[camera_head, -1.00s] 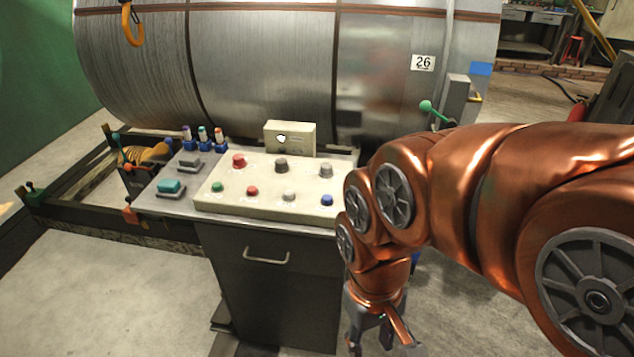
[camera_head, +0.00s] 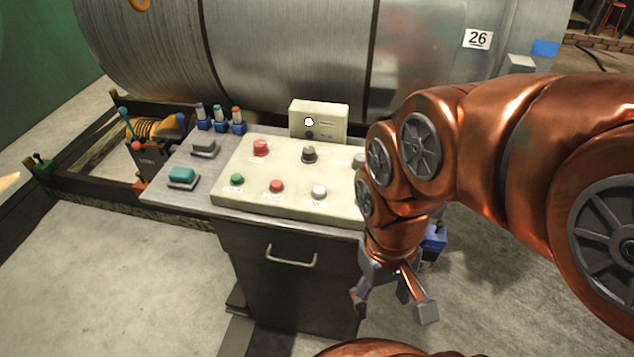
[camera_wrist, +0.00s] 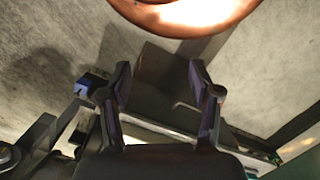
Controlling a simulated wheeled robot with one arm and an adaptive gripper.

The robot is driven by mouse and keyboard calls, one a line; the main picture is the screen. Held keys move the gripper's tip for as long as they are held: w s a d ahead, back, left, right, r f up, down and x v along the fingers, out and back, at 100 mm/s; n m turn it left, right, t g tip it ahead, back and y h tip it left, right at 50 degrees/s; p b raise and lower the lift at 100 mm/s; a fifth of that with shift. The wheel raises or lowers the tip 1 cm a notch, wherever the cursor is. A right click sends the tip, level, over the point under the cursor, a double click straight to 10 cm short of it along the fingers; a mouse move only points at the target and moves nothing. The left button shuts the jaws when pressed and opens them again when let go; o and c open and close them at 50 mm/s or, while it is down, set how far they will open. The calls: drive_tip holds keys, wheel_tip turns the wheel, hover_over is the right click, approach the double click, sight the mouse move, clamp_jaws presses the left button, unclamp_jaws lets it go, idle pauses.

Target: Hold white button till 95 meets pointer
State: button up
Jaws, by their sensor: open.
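The white button (camera_head: 319,191) is the pale round one in the front row of the console panel (camera_head: 252,205), right of a red button. The large metal drum (camera_head: 290,55) behind carries a plate reading 26 (camera_head: 478,39). No plate reading 95 is in view, and I cannot make out a pointer for certain. My gripper (camera_head: 393,308) hangs open and empty in front of the cabinet, below and right of the white button and clear of it. In the wrist view, my gripper's spread fingers (camera_wrist: 160,75) have nothing held between them.
A red button (camera_head: 276,186) and a green one (camera_head: 237,179) share the front row. A small box with a white round lamp (camera_head: 309,122) stands behind the panel. The cabinet handle (camera_head: 291,258) juts out near my gripper. Floor is clear at left.

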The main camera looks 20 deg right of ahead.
clamp_jaws()
idle(0.5)
idle(1.3)
